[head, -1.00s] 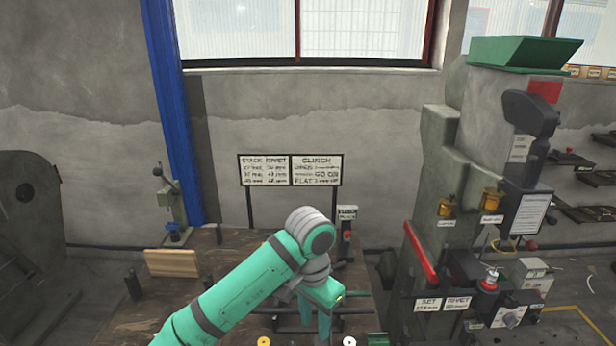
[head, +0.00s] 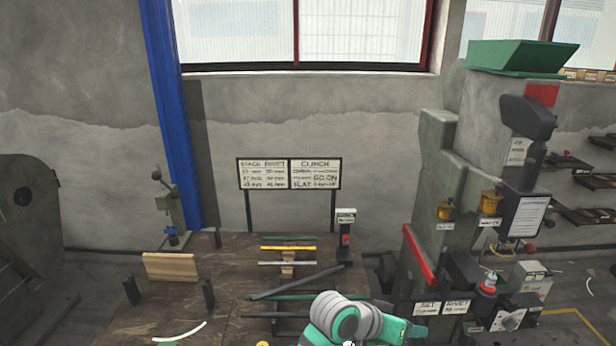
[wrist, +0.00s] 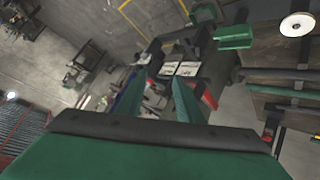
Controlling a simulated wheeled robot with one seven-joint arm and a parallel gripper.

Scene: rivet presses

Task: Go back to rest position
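My gripper is low in the head view, where my arm (head: 345,322) reaches in from the bottom edge and its green end points right toward the press. In the wrist view my gripper (wrist: 158,84) shows two green fingers spread apart with nothing between them. The rivet press (head: 440,190) stands at the right, with a red bar on its side and SET and RIVET signs in front. The wooden workbench (head: 225,275) is left of the press.
On the bench lie a yellow bar (head: 288,248), a grey bar (head: 287,263) and dark green bars. A wooden block (head: 170,267) stands at the left. A small post (head: 346,235) and the sign board (head: 289,173) are at the back. A small lever press (head: 170,215) stands back left.

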